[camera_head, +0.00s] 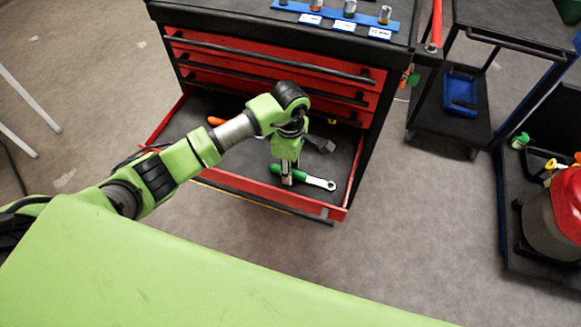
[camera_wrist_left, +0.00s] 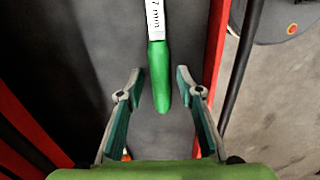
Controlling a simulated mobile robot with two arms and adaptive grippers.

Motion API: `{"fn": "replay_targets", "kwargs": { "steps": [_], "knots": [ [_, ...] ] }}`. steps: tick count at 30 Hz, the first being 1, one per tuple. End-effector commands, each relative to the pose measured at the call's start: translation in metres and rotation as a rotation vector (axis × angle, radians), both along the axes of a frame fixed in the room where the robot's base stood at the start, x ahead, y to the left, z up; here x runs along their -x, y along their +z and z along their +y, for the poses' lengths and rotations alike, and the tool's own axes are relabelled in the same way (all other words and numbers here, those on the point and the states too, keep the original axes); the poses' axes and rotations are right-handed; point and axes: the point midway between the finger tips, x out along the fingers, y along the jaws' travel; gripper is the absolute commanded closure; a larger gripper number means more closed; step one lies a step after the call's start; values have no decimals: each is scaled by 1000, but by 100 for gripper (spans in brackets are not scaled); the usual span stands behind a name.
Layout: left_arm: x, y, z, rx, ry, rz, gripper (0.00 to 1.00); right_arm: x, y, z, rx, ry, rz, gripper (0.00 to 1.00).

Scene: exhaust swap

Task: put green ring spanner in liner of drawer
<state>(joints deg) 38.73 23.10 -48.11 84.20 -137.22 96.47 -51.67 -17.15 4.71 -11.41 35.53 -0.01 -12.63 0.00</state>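The green ring spanner (camera_head: 318,182) lies in the open bottom drawer, near its front edge. It has a green handle and a bright metal ring end that points right. In the left wrist view its green handle (camera_wrist_left: 159,78) and a size label on the shank show. The dark liner (camera_head: 340,160) covers the drawer floor under it. My left gripper (camera_head: 287,181) points down over the handle. In the left wrist view its fingers (camera_wrist_left: 158,84) are spread, one on each side of the handle end, with gaps. My right gripper is not in view.
The red drawer front (camera_head: 262,190) runs close beside the spanner. An orange-handled tool (camera_head: 215,121) and a dark object (camera_head: 321,144) lie farther back in the drawer. Closed drawers (camera_head: 270,62) rise behind. A black cart with a blue tray (camera_head: 461,92) stands right.

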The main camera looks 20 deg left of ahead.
Motion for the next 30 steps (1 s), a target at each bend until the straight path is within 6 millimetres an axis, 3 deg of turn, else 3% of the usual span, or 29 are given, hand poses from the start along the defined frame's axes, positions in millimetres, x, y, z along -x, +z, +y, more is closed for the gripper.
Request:
{"fn": "replay_targets", "kwargs": {
  "steps": [15, 21, 30],
  "knots": [
    [-1, 100, 1, -1, -2, -2, 66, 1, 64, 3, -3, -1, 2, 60],
    [0, 118, 1, 0, 0, 0, 66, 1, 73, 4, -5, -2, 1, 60],
    [0, 120, 1, 0, 0, 0, 66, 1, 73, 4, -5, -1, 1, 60]
  ]
}}
